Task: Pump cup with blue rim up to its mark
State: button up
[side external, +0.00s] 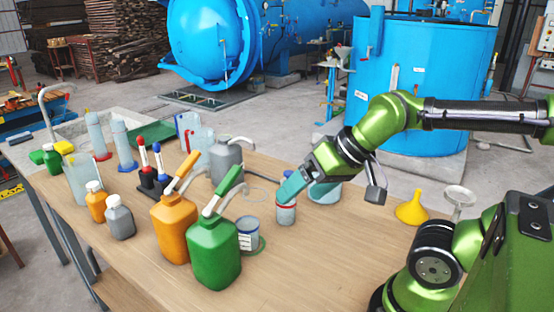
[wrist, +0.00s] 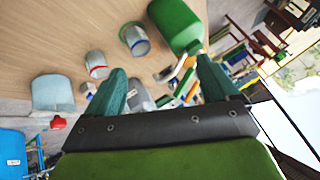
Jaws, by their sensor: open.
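The cup with the blue rim (side external: 248,240) stands upright on the table, with a pale label and a green ring at its base. It also shows in the wrist view (wrist: 138,46). Its fill level and mark are too small to read. The green pump canister (side external: 214,255) with a green lever (side external: 229,180) stands just left of it; the canister shows in the wrist view (wrist: 176,22). My gripper (side external: 284,192) has teal fingers, hangs over the red-rimmed cup (side external: 286,214), and is right of the blue-rimmed cup. In the wrist view its fingers (wrist: 160,66) are apart with nothing held.
An orange pump canister (side external: 173,232) with an orange lever and a grey pump canister (side external: 225,163) stand to the left and behind. Small orange (side external: 96,206) and grey (side external: 120,222) bottles stand further left. A yellow funnel (side external: 411,209) is at right. The front table is clear.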

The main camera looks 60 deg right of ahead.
jog(key=shift+c, duration=0.3)
jog(key=shift+f, duration=0.1)
jog(key=shift+c, duration=1.1)
jog(key=shift+w+a+f+g, duration=0.15)
jog(key=shift+w+f+g, duration=0.1)
jog(key=shift+f+g, duration=0.1)
jog(key=shift+c, duration=1.3)
jog(key=shift+g, duration=0.35)
jog(key=w, duration=0.1)
jog(key=w+r, duration=0.2)
jog(key=w, duration=0.1)
jog(key=shift+w, duration=0.1)
jog(key=shift+c, duration=0.9)
jog(key=m+g+h, duration=0.2)
jog(key=m+g, duration=0.4)
jog(key=m, duration=0.8)
send_near(229, 176)
notch_tip(229, 176, down, 10)
jog(key=shift+f, duration=0.2)
